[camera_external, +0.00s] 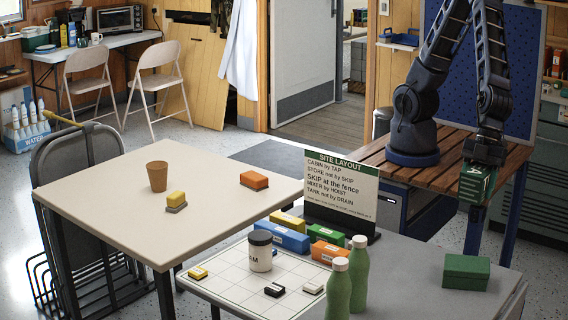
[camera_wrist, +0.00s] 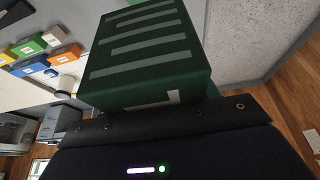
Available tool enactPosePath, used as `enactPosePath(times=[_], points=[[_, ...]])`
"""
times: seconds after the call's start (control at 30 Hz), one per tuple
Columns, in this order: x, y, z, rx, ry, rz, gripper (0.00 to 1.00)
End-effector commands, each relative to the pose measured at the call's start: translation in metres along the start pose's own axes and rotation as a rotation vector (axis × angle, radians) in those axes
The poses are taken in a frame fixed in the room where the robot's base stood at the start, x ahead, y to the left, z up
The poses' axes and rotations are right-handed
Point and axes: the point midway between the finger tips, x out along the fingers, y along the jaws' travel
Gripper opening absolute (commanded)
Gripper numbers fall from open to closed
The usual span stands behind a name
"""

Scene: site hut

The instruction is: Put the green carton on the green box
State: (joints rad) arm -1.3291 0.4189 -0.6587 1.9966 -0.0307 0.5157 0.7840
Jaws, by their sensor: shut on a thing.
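My gripper (camera_external: 481,160) is shut on the green carton (camera_external: 474,188), which has pale stripes. The carton hangs below my gripper in the external view, in front of the slatted wooden table. It fills the upper middle of the wrist view (camera_wrist: 150,55); the fingertips are hidden there. The green box (camera_external: 466,273) sits on the right part of the grey table, with its top bare. The carton is apart from the box and higher up, above and slightly right of it in the picture.
Two green bottles (camera_external: 338,290) stand left of the box. A SITE LAYOUT sign (camera_external: 342,190) stands at the table's back edge. A white grid board (camera_external: 230,282) holds small blocks and a jar (camera_external: 260,252). Grey tabletop around the box is clear.

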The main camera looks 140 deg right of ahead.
Motion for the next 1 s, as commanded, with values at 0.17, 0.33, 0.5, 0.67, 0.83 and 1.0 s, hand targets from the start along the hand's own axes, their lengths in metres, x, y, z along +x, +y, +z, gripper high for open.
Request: enactPosePath(times=[0.17, 0.33, 0.5, 0.67, 0.83, 1.0], points=[[0.010, -0.005, 0.009, -0.008, -0.001, -0.002, 0.34], [0.042, -0.004, 0.023, -0.008, -0.002, 0.000, 0.34], [0.076, -0.004, 0.037, -0.007, -0.001, 0.000, 0.34], [0.108, -0.004, 0.050, -0.007, -0.001, 0.000, 0.34], [0.133, -0.004, 0.060, -0.007, -0.001, -0.001, 0.34], [0.143, -0.005, 0.064, -0.008, 0.001, -0.004, 0.34]])
